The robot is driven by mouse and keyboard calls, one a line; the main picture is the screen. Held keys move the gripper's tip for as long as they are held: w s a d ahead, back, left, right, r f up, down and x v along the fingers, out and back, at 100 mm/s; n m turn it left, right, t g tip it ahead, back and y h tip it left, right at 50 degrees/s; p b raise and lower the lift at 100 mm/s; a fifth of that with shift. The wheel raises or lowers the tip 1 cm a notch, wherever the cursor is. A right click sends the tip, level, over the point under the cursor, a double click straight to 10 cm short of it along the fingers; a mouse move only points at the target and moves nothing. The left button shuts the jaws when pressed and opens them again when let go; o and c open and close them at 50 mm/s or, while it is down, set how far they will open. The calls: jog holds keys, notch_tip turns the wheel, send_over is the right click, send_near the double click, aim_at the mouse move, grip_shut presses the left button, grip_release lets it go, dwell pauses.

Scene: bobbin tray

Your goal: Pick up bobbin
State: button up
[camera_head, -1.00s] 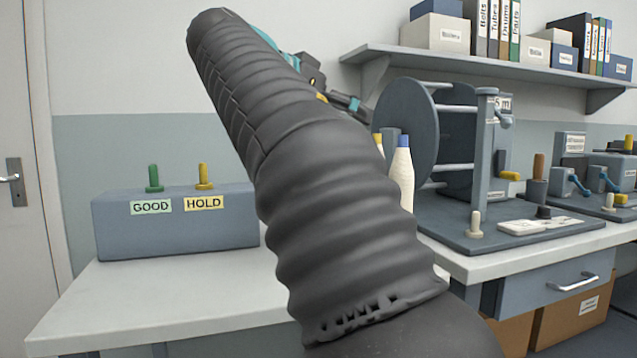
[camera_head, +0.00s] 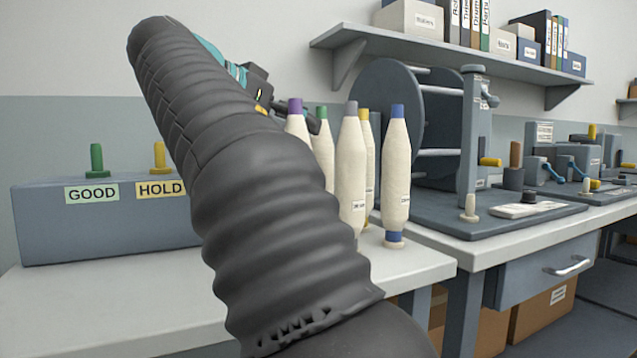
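Several white bobbins stand upright close together on the bench, right of my arm in the head view. The front right one has a blue tip and blue base band (camera_head: 396,175). Others have a grey tip (camera_head: 350,172), a yellow tip (camera_head: 367,155), a green tip (camera_head: 323,145) and a purple tip (camera_head: 296,122). My arm partly hides this group, and I cannot see a tray under it. My gripper (camera_head: 308,121) shows only in part behind my arm, in front of or near the purple- and green-tipped bobbins. Its fingers are mostly hidden, and I see no bobbin held.
A grey box labelled GOOD and HOLD (camera_head: 105,237) stands at the left with a green peg and a yellow peg. A winder with a large grey disc (camera_head: 405,85) stands on the right bench. A shelf (camera_head: 440,47) with boxes and binders hangs above.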

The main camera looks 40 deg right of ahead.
aim_at(321, 159)
jog(key=shift+w+d+f+b, duration=0.2)
jog(key=shift+d+f+b, duration=0.7)
jog(key=shift+d+f, duration=0.75)
jog(key=shift+w+d+f+b, duration=0.2)
jog(key=shift+d+f+b, duration=0.7)
jog(key=shift+d+f, duration=0.75)
jog(key=shift+d+r, duration=0.15)
jog(key=shift+r, duration=0.1)
jog(key=c, duration=1.3)
